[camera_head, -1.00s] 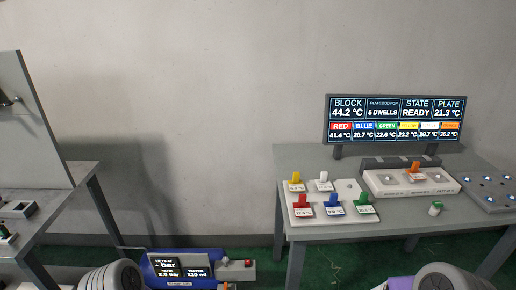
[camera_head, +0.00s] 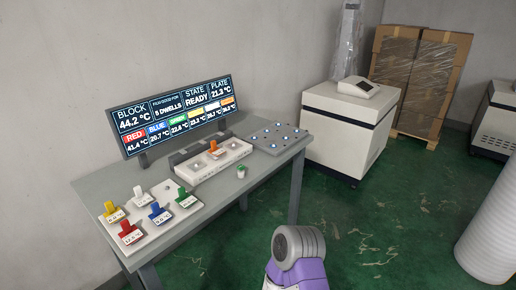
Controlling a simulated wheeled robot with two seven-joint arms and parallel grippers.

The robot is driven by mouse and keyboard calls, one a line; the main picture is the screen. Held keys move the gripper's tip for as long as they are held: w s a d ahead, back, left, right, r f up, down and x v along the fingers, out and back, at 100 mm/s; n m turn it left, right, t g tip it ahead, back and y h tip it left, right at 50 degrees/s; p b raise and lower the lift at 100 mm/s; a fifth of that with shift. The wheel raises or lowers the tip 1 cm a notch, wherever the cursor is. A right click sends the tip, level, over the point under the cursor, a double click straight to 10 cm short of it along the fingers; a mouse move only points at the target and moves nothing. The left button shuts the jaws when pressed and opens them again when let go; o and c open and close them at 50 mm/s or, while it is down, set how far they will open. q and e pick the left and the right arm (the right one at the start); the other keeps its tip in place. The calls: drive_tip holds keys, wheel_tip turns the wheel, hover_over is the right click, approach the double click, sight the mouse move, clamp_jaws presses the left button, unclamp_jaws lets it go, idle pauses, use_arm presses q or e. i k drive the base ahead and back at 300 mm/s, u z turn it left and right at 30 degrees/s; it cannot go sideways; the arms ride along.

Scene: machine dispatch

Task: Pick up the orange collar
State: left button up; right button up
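The orange collar (camera_head: 213,147) stands upright in the middle part of the white block unit (camera_head: 238,149), on the grey table (camera_head: 90,183) in front of the display. A pale label shows at its base; how it is seated there is too small to tell. Neither of my grippers shows. Only a purple and grey part of my own arm is in view at the bottom, well apart from the collar.
A white rack (camera_head: 164,188) holds yellow, white, red, blue and green collars left of the block. A display (camera_head: 172,115) stands behind. A white cabinet (camera_head: 340,133) is right; green floor lies open in front.

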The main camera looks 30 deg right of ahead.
sight(215, 153)
drive_tip(key=z, duration=2.35)
drive_tip(key=i, duration=1.85)
drive_tip(key=u, duration=3.05)
